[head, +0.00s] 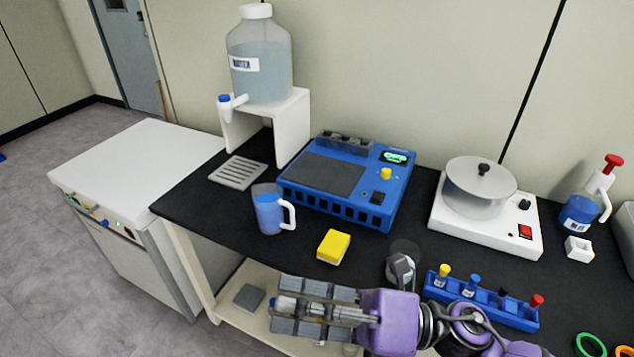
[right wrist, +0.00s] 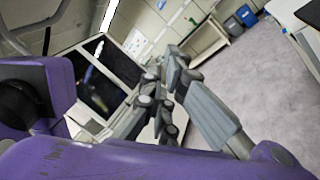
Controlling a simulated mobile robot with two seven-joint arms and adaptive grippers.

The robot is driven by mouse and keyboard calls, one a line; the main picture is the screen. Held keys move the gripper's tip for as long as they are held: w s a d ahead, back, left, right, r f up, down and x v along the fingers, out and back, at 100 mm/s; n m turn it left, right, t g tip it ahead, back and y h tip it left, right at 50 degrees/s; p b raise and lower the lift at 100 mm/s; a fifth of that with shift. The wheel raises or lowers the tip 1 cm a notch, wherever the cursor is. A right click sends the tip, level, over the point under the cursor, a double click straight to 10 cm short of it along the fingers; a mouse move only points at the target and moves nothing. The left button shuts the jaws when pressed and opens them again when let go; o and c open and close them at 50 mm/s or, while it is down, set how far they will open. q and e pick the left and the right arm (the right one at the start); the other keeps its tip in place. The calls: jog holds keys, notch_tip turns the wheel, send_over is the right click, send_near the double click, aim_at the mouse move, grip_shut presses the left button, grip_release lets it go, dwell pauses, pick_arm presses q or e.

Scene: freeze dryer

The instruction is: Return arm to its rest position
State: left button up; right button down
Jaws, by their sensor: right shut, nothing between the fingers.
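My right gripper (head: 284,312) is in the head view at the bottom middle, in front of the bench's front edge. Its purple arm comes in from the lower right and its grey fingers point left. The fingers are shut and hold nothing. In the right wrist view the grey fingers of the right gripper (right wrist: 172,72) stand in front of open room and floor. My left gripper is not in view.
The black bench (head: 203,207) holds a blue device (head: 325,175), a blue mug (head: 269,210), a yellow sponge (head: 333,246), a white heater with a pot (head: 480,187) and a blue rack (head: 510,312). A white cabinet (head: 135,160) stands left. Grey floor is free there.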

jog(key=w+d+f+m+t+h+p, duration=0.1)
jog(key=w+d+f+m+t+h, duration=0.2)
jog(key=m+t, duration=0.45)
jog(key=w+d+f+m+t+h, duration=0.1)
jog(key=w+d+m+t+h, duration=0.1)
jog(key=w+d+m+t, duration=0.5)
jog(key=s+d+f+m+h+p, duration=0.1)
jog(key=s+d+f+m+h, duration=0.15)
jog(key=f+m+h, duration=0.35)
jog(key=s+d+f+m+h, duration=0.1)
jog(key=d+f+m+h, duration=0.2)
jog(key=f+m, duration=0.3)
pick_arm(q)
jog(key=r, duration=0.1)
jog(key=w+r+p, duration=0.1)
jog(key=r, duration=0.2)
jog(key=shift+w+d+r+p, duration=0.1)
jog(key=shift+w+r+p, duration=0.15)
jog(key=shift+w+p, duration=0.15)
pick_arm(e)
jog(key=s+d+f+m+g+h, duration=0.3)
jog(key=s+f+m, duration=0.4)
jog(key=s+f, duration=0.3)
jog(key=s+d+f+m+g+h, duration=0.3)
jog(key=s+d+f+m+g, duration=0.1)
jog(key=s+f+m, duration=0.3)
notch_tip(320, 180, down, 3)
jog(key=s, duration=0.2)
jog(key=shift+s+r, duration=0.15)
jog(key=shift+s, duration=0.25)
